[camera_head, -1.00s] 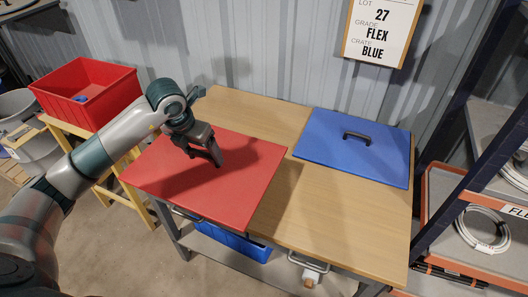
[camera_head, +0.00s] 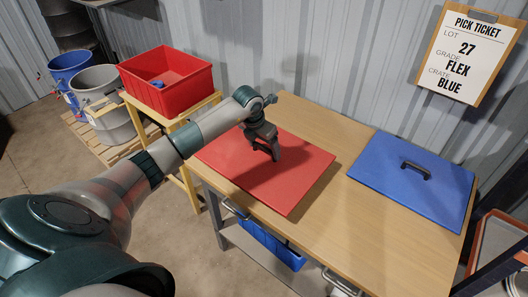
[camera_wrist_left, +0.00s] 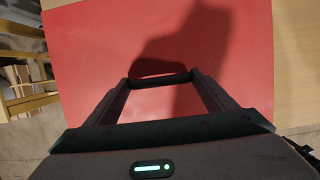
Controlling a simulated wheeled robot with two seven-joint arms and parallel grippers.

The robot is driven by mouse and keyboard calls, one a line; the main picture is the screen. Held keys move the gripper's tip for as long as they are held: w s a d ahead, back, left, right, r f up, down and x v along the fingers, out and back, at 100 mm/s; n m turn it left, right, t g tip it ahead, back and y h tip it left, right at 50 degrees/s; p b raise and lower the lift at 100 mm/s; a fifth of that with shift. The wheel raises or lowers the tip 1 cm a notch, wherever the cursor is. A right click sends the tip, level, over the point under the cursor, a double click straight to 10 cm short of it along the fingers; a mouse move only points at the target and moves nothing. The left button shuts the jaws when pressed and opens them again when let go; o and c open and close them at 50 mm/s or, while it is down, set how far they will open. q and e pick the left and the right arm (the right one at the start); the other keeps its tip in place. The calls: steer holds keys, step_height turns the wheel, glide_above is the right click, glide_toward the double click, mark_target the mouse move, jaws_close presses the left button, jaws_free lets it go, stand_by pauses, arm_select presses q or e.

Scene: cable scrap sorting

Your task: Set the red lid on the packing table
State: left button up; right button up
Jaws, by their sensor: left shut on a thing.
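The red lid (camera_head: 290,180) is a flat red panel over the left end of the wooden packing table (camera_head: 318,225) in the head view. Its left corner reaches past the table's edge. I cannot tell whether it rests fully on the top or sits slightly above. My left gripper (camera_head: 275,155) points down at the middle of the lid and is shut on its dark handle. In the left wrist view the handle (camera_wrist_left: 160,79) shows between the fingers, with the red lid (camera_wrist_left: 85,60) filling most of the background. My right gripper is not in view.
A blue lid (camera_head: 440,195) with a dark handle lies on the table's right part. A red crate (camera_head: 190,95) with a small blue thing inside stands on a wooden stand at left. A blue crate (camera_head: 285,253) sits under the table. Bare tabletop lies between the lids.

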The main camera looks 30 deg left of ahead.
mark_target(264, 154)
arm_select(q)
steer(key=shift+w+a+f, duration=0.2)
steer(key=shift+w, duration=0.2)
steer(key=shift+f+p, duration=0.25)
steer(key=shift+p, duration=0.05)
step_height(264, 154, down, 3)
steer(key=shift+r+p, duration=0.15)
steer(key=shift+p, duration=0.65)
steer(key=shift+f, duration=0.4)
